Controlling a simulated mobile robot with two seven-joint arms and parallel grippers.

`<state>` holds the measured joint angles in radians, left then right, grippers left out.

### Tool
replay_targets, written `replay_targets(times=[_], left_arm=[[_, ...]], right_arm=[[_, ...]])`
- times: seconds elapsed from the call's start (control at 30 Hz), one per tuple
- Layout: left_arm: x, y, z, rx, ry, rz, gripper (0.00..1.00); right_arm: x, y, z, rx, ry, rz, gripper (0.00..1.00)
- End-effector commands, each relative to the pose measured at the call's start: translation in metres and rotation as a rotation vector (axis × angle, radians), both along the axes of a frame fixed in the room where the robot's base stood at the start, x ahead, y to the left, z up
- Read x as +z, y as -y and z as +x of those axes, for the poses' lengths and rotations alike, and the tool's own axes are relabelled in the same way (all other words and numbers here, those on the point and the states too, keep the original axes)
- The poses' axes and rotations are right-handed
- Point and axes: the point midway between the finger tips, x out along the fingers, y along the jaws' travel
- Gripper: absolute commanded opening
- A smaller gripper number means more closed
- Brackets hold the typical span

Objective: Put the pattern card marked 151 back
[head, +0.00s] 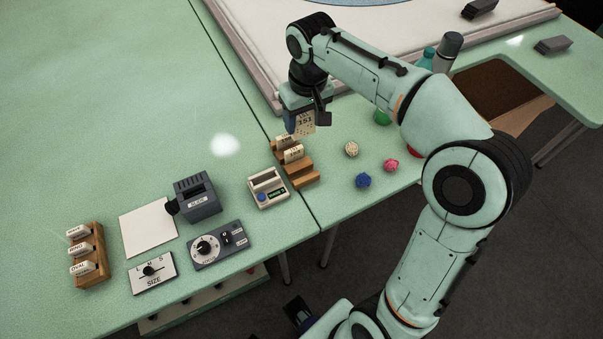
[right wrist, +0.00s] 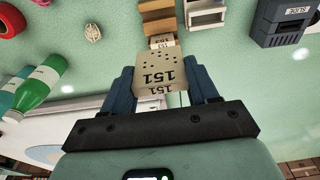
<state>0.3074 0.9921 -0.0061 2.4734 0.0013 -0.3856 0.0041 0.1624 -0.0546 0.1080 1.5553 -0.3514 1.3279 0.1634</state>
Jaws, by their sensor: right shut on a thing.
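The pattern card marked 151 (head: 306,122) is a beige card with dark dots. My right gripper (right wrist: 161,74) is shut on it, with a blue finger on each side, and holds it above the table. The card shows clearly in the right wrist view (right wrist: 160,68). The stepped wooden card rack (head: 303,179) stands just below the held card in the head view. Cards (head: 292,153) stand in its back and middle steps, and its front step looks empty. A card in the rack (right wrist: 162,41) shows just beyond the held one in the wrist view.
Yarn balls in cream (head: 351,149), blue (head: 363,180) and pink (head: 391,165) lie right of the rack. Another tag rack (head: 93,270) is far left. The frame edge (head: 262,84) runs behind.

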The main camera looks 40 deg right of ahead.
Motion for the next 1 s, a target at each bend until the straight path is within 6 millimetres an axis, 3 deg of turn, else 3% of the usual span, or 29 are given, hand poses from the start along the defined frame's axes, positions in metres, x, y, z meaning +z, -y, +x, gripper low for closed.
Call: replay_targets(times=[0.43,1.0], left_arm=[[-0.021,0.0,-0.007,0.0,-0.007,0.0,0.0],[-0.03,0.0,-0.009,0.0,-0.011,-0.001,0.0]], right_arm=[[-0.118,0.0,-0.001,0.0,-0.006,0.001,0.3],[-0.185,0.0,0.0,0.0,-0.002,0.0,0.3]])
